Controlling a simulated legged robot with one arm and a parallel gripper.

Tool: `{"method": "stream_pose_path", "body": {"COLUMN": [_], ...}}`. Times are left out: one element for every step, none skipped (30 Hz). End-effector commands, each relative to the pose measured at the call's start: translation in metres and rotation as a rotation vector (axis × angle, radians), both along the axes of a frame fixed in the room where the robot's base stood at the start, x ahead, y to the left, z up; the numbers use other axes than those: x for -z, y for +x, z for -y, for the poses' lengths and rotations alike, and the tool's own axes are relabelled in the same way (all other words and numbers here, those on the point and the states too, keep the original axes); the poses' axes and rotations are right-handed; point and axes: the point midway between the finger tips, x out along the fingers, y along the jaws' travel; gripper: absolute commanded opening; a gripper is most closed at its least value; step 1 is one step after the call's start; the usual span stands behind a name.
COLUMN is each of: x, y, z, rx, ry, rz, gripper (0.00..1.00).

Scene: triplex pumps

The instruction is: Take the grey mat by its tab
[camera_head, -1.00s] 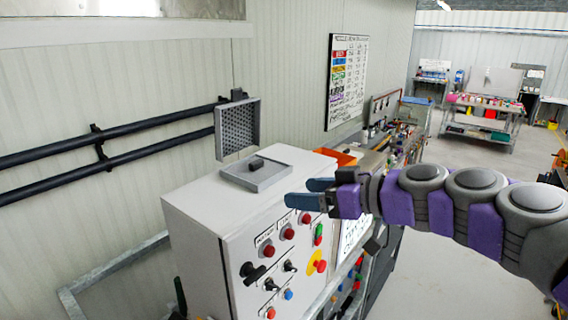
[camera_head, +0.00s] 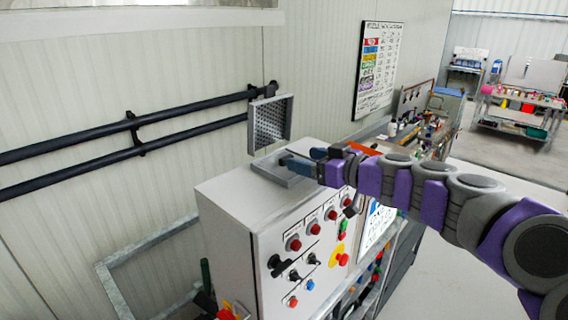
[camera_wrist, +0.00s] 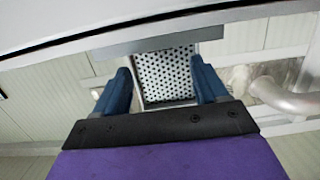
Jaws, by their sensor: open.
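A flat grey square piece with a raised rim (camera_head: 268,172) lies on top of the cabinet; its black block is hidden behind my fingers. I cannot tell for sure which of the two is the mat. My gripper (camera_head: 292,159) is open, its blue fingers over the flat piece in the head view. In the wrist view the perforated panel (camera_wrist: 166,82) shows between the open fingers, with a grey edge (camera_wrist: 150,41) above it. I see nothing held.
The white control cabinet (camera_head: 232,222) with red buttons and switches stands below my gripper. Black pipes (camera_head: 190,136) run along the wall at left. A cluttered bench (camera_head: 425,138) stands behind my arm. Floor at the right is clear.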

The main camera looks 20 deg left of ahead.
Motion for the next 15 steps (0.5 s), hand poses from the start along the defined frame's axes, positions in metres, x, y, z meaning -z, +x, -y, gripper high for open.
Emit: {"method": "stream_pose_path", "body": {"x": [0.0,0.001,0.002,0.003,0.005,0.008,0.01,0.012,0.013,0.014,0.014,0.015,0.015,0.016,0.016], "y": [0.001,0.001,0.002,0.003,0.005,0.007,0.009,0.01,0.012,0.013,0.015,0.016,0.016,0.017,0.017], "z": [-0.001,-0.002,-0.005,-0.009,-0.013,-0.019,-0.024,-0.028,-0.035,-0.038,-0.041,-0.045,-0.047,-0.049,-0.05], "rx": [0.0,0.0,0.0,-0.001,-0.001,0.0,0.001,0.001,0.0,0.001,0.001,0.001,0.0,0.0,0.001], "ry": [0.0,0.0,0.001,0.001,-0.001,-0.001,-0.002,-0.002,-0.004,-0.003,-0.002,-0.002,-0.003,-0.003,-0.002], "rz": [-0.001,-0.001,-0.003,-0.003,-0.004,-0.006,-0.005,-0.006,-0.004,-0.003,-0.003,-0.002,-0.001,-0.001,-0.001], "gripper": [0.72,0.72,0.72,0.72,0.72,0.72,0.72,0.72,0.72,0.72,0.72,0.72,0.72,0.72,0.72]}}
